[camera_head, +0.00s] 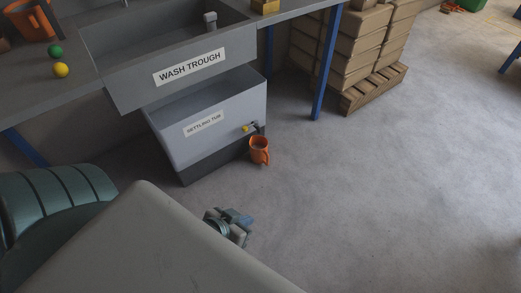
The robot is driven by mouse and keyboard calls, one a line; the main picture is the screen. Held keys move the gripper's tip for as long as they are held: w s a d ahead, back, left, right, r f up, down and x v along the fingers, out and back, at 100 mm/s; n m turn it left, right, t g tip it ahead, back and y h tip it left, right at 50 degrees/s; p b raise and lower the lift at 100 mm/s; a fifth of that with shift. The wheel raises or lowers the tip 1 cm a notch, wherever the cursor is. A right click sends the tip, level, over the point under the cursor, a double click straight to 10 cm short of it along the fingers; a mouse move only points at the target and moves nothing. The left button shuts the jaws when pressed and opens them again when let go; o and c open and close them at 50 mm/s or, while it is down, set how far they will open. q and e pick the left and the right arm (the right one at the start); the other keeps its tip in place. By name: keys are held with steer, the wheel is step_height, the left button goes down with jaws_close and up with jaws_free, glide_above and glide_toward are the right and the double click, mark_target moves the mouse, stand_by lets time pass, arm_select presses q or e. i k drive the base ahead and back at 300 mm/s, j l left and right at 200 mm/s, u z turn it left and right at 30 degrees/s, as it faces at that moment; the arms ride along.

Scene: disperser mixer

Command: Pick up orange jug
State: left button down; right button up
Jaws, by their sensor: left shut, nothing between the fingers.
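An orange jug (260,151) stands upright on the floor in front of the settling tub, just below its small tap with a yellow part. My left gripper (243,222) shows small at the end of my left arm, below and slightly left of the jug in the picture. It is shut and empty, apart from the jug. Part of it is hidden behind my large grey arm link. Another orange container (34,27) stands on the bench at the upper left. My right gripper is not in view.
The settling tub (205,148) stands under the wash trough (208,88). Green (55,51) and yellow (61,70) balls lie on the bench. A blue table leg (325,70) and stacked boxes on a pallet (374,92) stand right of the jug. The floor at right is clear.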

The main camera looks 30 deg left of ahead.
mark_target(258, 144)
steer(key=u, duration=1.25)
steer(key=i+l+u, duration=0.25)
steer(key=u, duration=0.2)
steer(key=i+l+u, duration=0.25)
steer(key=u, duration=0.15)
steer(key=l, duration=0.1)
